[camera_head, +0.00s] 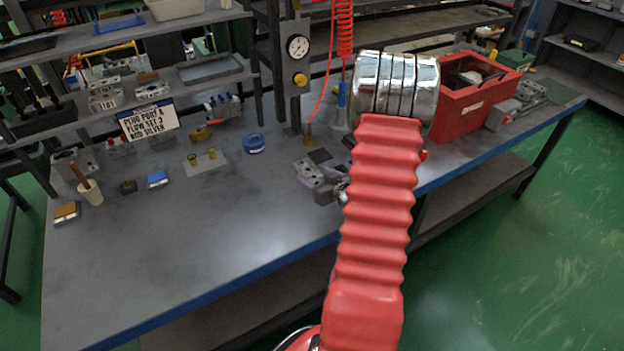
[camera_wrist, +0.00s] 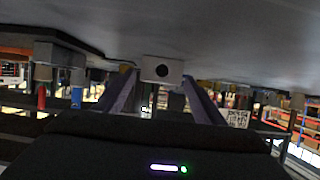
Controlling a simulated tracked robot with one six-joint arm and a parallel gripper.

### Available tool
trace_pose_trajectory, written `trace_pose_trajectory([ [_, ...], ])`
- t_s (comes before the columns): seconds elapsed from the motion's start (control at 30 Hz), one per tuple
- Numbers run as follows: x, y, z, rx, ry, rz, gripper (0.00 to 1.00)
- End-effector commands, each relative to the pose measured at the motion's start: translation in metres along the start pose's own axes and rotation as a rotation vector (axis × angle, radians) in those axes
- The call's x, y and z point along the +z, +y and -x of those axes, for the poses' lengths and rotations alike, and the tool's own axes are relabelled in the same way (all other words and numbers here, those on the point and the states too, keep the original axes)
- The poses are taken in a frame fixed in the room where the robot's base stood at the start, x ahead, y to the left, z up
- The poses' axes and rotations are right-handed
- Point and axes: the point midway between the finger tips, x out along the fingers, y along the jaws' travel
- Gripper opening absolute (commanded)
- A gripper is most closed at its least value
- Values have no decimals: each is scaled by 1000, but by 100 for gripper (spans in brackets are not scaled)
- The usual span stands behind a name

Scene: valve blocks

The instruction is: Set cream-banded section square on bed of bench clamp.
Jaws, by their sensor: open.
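A grey block with dark round ports (camera_head: 310,172) sits mid-bench, left of my red arm. In the wrist view, whose picture is upside down, a pale block with one dark round bore (camera_wrist: 162,69) shows ahead between my fingers. My gripper (camera_wrist: 160,85) is open, its two lavender fingers apart on either side of that block, with no clear contact. In the head view my arm hides most of the gripper. I cannot make out a cream band on any block. A grey metal fixture with a bar (camera_head: 516,106), possibly the bench clamp, stands at the right of the bench.
A red box (camera_head: 468,105) stands behind my arm, left of the fixture. A gauge post (camera_head: 298,65) and a red coiled hose (camera_head: 345,30) rise at the back. A sign (camera_head: 148,120), blue ring (camera_head: 253,144) and small parts line the back left. The front left bench is clear.

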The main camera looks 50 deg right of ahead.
Motion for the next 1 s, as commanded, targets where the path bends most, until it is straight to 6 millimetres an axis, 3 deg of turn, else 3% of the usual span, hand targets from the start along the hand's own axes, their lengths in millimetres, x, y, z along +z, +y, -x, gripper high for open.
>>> trace_pose_trajectory([
  [0.6, 0, 2, 96, 4, 1, 0, 64],
  [0.8, 0, 0, 114, 2, 1, -1, 64],
  [1.0, 0, 0, 117, 0, 0, -1, 64],
])
